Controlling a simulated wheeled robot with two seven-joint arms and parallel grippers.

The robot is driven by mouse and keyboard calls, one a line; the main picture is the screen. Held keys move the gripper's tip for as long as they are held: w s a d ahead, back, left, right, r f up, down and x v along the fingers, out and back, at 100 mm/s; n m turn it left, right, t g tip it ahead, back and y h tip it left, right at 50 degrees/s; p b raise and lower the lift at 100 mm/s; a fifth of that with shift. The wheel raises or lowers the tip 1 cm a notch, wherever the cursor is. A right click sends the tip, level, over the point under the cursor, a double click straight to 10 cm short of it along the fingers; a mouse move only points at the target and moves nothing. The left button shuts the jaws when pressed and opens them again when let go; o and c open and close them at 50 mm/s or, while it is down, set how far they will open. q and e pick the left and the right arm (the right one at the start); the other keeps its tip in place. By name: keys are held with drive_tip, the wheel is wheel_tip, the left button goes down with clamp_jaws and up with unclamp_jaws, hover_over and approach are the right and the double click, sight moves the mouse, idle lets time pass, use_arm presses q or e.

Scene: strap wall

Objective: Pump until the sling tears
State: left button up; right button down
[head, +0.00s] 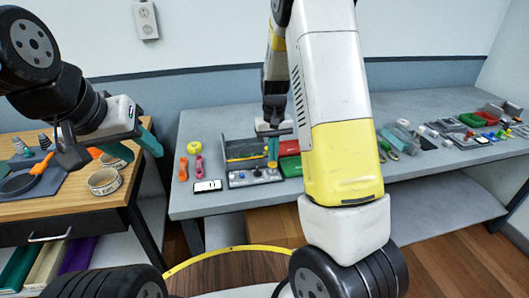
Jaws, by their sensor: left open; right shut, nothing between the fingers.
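I cannot make out a sling or a pump handle for certain. My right gripper (273,150) is pointing down above a small grey rig (240,179) with knobs on the grey bench. It is shut and empty, partly hidden by my arm; I cannot tell whether it touches anything. Behind the rig is a dark tray with a yellowish strip (245,153). A red-and-green item (290,164) beside it is partly covered by my arm.
The grey bench (215,124) holds a yellow tape measure (194,147), an orange tool (183,169), a pink tool (198,168) and a phone (208,186). Several small items lie at its right end. A gap separates the tables.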

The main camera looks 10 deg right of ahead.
drive_tip(key=shift+f, duration=1.45)
drive_tip(key=shift+r, duration=0.95)
idle(0.6)
